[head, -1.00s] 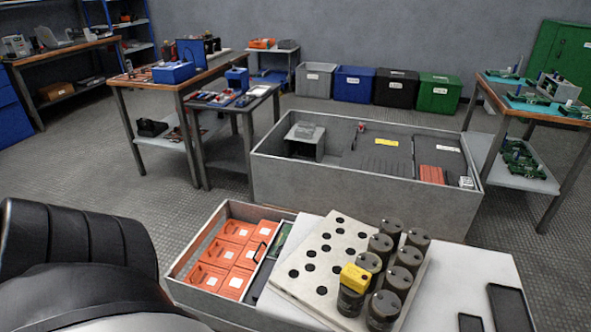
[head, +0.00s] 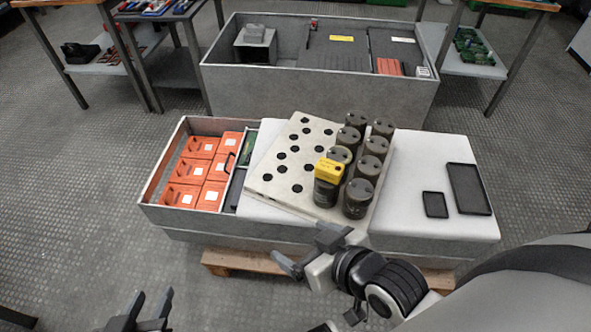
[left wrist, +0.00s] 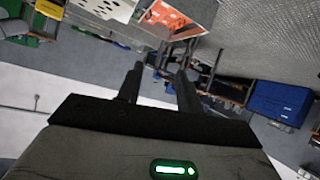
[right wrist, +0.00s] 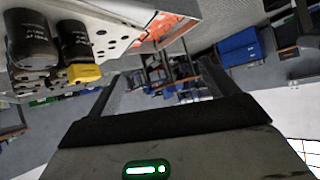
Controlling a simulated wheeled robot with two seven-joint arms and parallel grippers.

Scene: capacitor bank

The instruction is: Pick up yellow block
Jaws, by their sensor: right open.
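The yellow block (head: 330,167) sits on top of a dark cylindrical capacitor (head: 325,192), in the front row on the pale perforated board (head: 272,192). It also shows in the right wrist view (right wrist: 84,73), to the left of the jaws and apart from them. My right gripper (head: 308,250) is open and empty in front of the board, nearer to me than the block. My left gripper (head: 152,293) is low at the front left, away from the block, with a gap between its fingers and nothing in them.
Several more capacitors (head: 357,198) stand close beside the block. An open bin of orange boxes (head: 181,195) is to the left. Two black trays (head: 468,188) lie on the white top at right. A large grey container (head: 225,84) stands behind. The floor at front left is clear.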

